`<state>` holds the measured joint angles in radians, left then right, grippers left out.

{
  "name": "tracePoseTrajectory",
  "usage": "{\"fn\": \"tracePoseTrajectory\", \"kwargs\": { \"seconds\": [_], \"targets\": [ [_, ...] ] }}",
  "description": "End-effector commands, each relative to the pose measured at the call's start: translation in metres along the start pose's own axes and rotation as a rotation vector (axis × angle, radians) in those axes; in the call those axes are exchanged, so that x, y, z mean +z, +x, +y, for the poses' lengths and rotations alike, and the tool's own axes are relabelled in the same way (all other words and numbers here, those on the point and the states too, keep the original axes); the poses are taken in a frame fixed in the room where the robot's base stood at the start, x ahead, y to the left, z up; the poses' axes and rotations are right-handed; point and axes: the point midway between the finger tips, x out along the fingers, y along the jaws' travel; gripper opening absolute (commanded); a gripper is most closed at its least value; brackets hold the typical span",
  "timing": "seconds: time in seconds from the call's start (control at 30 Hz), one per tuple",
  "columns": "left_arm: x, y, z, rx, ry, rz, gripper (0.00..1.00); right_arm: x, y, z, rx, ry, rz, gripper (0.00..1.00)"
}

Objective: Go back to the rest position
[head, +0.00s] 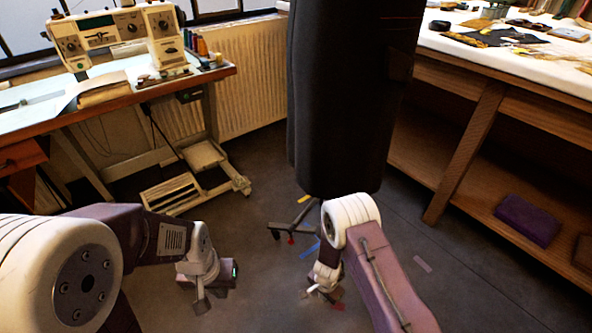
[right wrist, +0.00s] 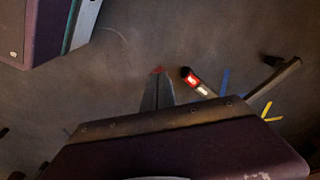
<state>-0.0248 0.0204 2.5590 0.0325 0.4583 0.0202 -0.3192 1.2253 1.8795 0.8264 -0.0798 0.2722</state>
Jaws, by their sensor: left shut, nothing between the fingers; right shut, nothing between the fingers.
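My left gripper (head: 201,303) hangs low over the dark floor at the lower left of the head view. Its fingers point down, shut and empty. My right gripper (head: 318,291) hangs low over the floor right of it, below the dark garment, partly hidden by my own forearm. In the right wrist view its fingers (right wrist: 157,92) are together with nothing between them, above bare floor. The two grippers are apart from each other.
A dark garment (head: 345,100) hangs in the middle, over a stand foot (head: 290,228). A sewing machine (head: 120,38) sits on the table at left. A long worktable (head: 510,68) with a lower shelf (head: 480,200) stands right. Floor between is mostly clear, with bits of coloured tape.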

Motion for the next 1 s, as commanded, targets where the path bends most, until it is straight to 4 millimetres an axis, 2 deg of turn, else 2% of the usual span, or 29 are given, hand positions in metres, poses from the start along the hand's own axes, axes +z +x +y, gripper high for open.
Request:
{"fn": "tracePoseTrajectory", "kwargs": {
  "seconds": [0.2,0.37,0.5,0.6,0.7,0.87,0.9,1.0],
  "targets": [
    [0.000,0.000,0.000,0.000,0.000,0.000,0.00,-0.014,-0.070,-0.012,-0.064,-0.138,-0.038,0.00],
    [0.000,0.000,0.000,0.000,0.000,0.000,0.00,-0.023,-0.138,-0.002,-0.104,-0.292,-0.057,0.00],
    [0.000,0.000,0.000,0.000,0.000,0.000,0.00,-0.024,-0.200,0.028,-0.115,-0.456,-0.057,0.00],
    [0.000,0.000,0.000,0.000,0.000,0.000,0.00,-0.022,-0.233,0.055,-0.105,-0.558,-0.048,0.00],
    [0.000,0.000,0.000,0.000,0.000,0.000,0.00,-0.018,-0.257,0.082,-0.085,-0.644,-0.036,0.00],
    [0.000,-0.001,0.000,0.000,0.000,0.000,0.00,-0.011,-0.286,0.125,-0.037,-0.763,-0.013,0.00],
    [-0.002,-0.030,0.001,0.000,0.000,-0.002,0.00,-0.014,-0.313,0.121,-0.038,-0.760,-0.019,0.00],
    [-0.006,-0.063,0.001,0.000,0.000,0.001,0.00,-0.017,-0.344,0.118,-0.039,-0.758,-0.020,0.00]
  ]
}}
